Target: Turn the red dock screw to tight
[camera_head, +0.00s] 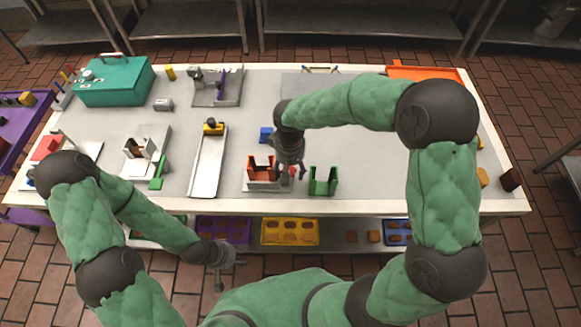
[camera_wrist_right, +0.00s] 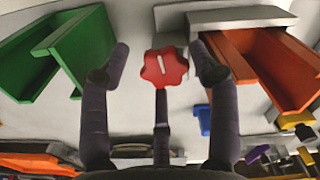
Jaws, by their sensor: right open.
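The red dock screw (camera_wrist_right: 165,67) is a lobed knob with a short white mark, tilted slightly off vertical in the right wrist view. It sits at the edge of a grey block, beside the orange dock (camera_wrist_right: 262,60). In the head view the screw (camera_head: 292,171) is partly hidden by my right gripper (camera_head: 290,174). In the right wrist view my right gripper (camera_wrist_right: 157,75) is open, with its fingers on either side of the screw and visible gaps to it. My left gripper (camera_head: 226,272) hangs in front of the table, empty, with its fingers apart.
A green open holder (camera_head: 323,181) stands just right of the screw, and a blue block (camera_head: 266,134) lies behind the orange dock. A long metal tray (camera_head: 208,165) lies to the left. A teal box (camera_head: 115,82) is at the back left. The table between the tray and dock is clear.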

